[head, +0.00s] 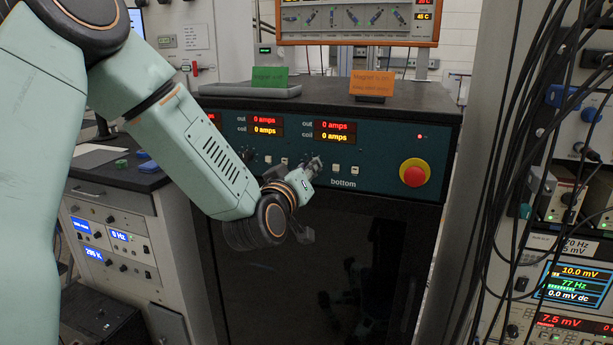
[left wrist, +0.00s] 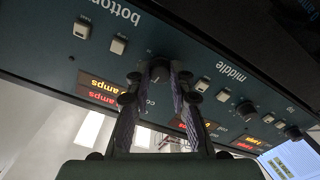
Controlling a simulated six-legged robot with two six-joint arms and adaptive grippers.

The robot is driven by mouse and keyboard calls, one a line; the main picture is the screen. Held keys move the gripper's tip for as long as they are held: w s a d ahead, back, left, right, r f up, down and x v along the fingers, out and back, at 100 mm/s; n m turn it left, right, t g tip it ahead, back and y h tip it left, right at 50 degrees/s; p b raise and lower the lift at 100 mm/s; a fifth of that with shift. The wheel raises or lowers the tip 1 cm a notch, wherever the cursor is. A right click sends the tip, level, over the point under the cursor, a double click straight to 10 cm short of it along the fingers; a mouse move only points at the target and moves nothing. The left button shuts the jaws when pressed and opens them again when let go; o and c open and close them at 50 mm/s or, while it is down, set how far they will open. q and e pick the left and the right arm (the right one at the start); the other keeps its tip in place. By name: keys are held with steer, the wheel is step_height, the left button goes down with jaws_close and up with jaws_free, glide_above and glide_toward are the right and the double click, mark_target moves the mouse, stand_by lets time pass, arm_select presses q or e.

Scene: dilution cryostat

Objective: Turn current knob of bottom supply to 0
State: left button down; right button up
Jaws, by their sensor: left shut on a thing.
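The bottom supply is the right part of the teal panel (head: 390,150), above the label "bottom" (head: 343,183). Its out display (head: 335,126) reads 0 amps in red and its coil display (head: 335,137) reads 0 amps in yellow. My left gripper (head: 313,166) reaches the panel just left of the bottom switches and hides most of the knob in the head view. In the left wrist view the dark current knob (left wrist: 158,71) sits between the two fingertips of my left gripper (left wrist: 158,77), which is shut on it. The knob's pointer is too small to read. My right gripper is not in view.
A red emergency button (head: 414,172) on yellow sits right of the bottom supply. The middle supply's knob (left wrist: 246,110) and switches (left wrist: 223,96) are beside the held knob. Orange (head: 372,83) and green (head: 270,78) signs stand on top. Black cables (head: 530,130) hang at the right.

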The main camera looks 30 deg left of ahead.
arm_select(q)
steer(key=shift+f+n+b, duration=0.1)
steer(key=shift+n+b, duration=0.35)
steer(key=shift+n, duration=0.55)
steer(key=c, duration=1.2)
jaws_free()
steer(key=shift+v, duration=3.7)
steer(key=shift+s, duration=0.1)
